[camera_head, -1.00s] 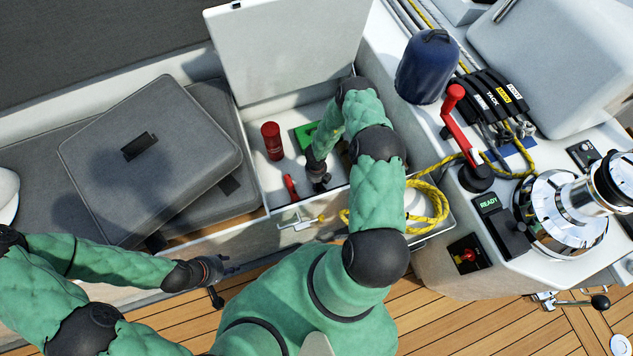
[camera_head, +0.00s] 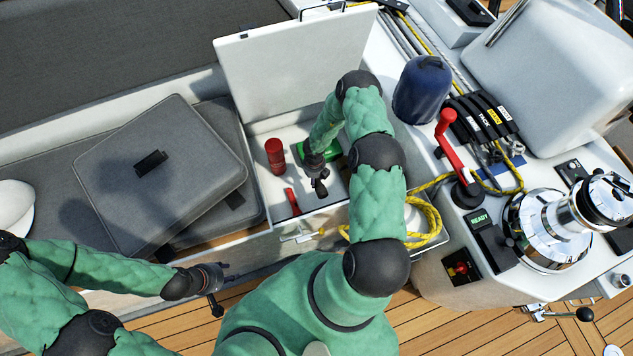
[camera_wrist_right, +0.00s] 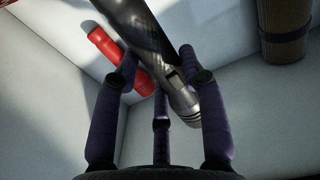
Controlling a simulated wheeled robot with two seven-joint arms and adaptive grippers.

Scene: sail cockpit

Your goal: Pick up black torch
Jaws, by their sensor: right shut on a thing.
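The black torch (camera_wrist_right: 165,62) is a dark, ribbed cylinder lying slantwise between the purple fingers of my right gripper in the right wrist view. My right gripper (camera_wrist_right: 160,88) is shut on it. In the head view my right gripper (camera_head: 318,182) is inside the open white locker (camera_head: 325,212); the torch is hard to make out there against the dark fingers. My left gripper (camera_head: 220,284) is out over the front of the bench, away from the locker; its finger opening is too small to judge.
A red cylinder (camera_head: 275,156), a smaller red item (camera_head: 292,201) and a green item (camera_head: 322,150) are in the locker. Its raised lid (camera_head: 290,65) stands behind. Grey cushions (camera_head: 165,180) lie left; yellow rope (camera_head: 428,222) and a winch (camera_head: 545,225) are right.

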